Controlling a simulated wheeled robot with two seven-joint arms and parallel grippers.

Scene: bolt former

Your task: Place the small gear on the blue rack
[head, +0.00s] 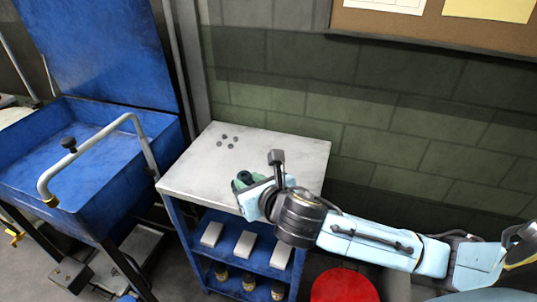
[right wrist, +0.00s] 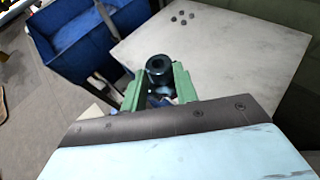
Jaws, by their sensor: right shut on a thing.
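My right gripper (head: 247,183) is over the front part of the pale top of the blue rack (head: 205,180). Its green fingers, also seen in the right wrist view (right wrist: 158,88), are shut on a dark round piece with a hollow centre, which I take for the small gear (right wrist: 159,67). In the head view the small gear (head: 243,178) shows only as a dark shape at the fingertips. I cannot tell whether it touches the rack's top. My left gripper is not in view.
Several small dark round pieces (head: 228,141) lie at the back of the rack's top. Grey blocks (head: 244,245) sit on its shelf below. A blue basin (head: 95,165) with a bent pipe stands to the left. A red round seat (head: 344,286) is at the front right.

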